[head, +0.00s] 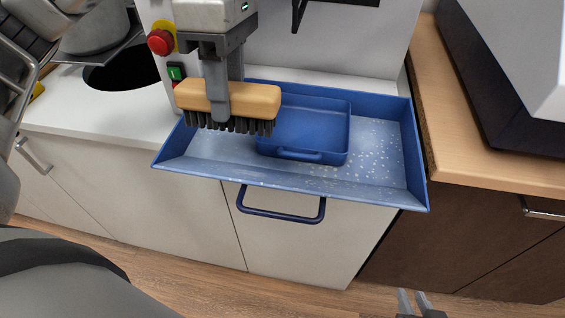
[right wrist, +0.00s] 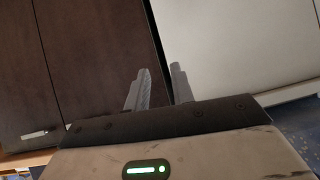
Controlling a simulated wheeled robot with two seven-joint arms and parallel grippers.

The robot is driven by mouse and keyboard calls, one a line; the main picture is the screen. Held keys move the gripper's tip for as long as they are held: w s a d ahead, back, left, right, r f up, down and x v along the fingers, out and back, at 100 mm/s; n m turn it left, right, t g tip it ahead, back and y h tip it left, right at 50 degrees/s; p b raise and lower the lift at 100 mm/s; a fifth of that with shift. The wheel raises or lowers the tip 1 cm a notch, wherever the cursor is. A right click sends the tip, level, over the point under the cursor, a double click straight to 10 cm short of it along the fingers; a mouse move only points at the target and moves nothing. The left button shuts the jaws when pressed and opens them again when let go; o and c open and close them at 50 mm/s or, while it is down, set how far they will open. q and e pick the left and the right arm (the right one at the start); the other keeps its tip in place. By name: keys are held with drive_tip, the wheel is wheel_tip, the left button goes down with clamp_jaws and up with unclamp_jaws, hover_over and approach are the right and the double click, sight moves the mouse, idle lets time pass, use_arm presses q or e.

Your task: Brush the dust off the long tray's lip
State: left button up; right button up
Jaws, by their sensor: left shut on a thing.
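The long blue tray (head: 395,190) juts out from the counter, with pale dust specks on its floor, mostly at the right, and along the front lip (head: 290,187). My left gripper (head: 218,108) points down and is shut on a brush (head: 258,100) with a wooden back and dark bristles. The brush is over the tray's left part, behind the front lip; whether the bristles touch the tray is unclear. My right gripper (head: 418,303) is low in front of the cabinets, empty, its fingers apart; it also shows in the right wrist view (right wrist: 160,80).
A smaller blue tray (head: 305,125) sits inside the long tray. A dark blue handle (head: 282,210) hangs below the front lip. A red button (head: 161,42) and a green switch (head: 176,73) are on the machine at left. A wooden counter (head: 490,150) adjoins at right.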

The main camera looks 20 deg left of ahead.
sight(232, 127)
use_arm(q)
drive_tip(key=o, duration=0.7)
drive_tip(key=c, duration=0.7)
drive_tip(key=shift+f+b, duration=0.75)
drive_tip(key=f+b, duration=0.3)
drive_tip(key=shift+s+d+f, duration=0.1)
drive_tip(key=shift+s+f, duration=0.15)
drive_tip(key=shift+f+b, duration=0.25)
drive_tip(key=shift+b, duration=0.05)
drive_tip(key=shift+s+f, duration=0.1)
drive_tip(key=shift+f, duration=0.05)
use_arm(e)
drive_tip(key=shift+a+f+m+t+y, duration=0.15)
drive_tip(key=shift+a+f, duration=0.05)
drive_tip(key=shift+f, duration=0.3)
drive_tip(key=shift+a+f+m+t+y, duration=0.15)
drive_tip(key=shift+f, duration=0.35)
drive_tip(key=shift+r, duration=0.1)
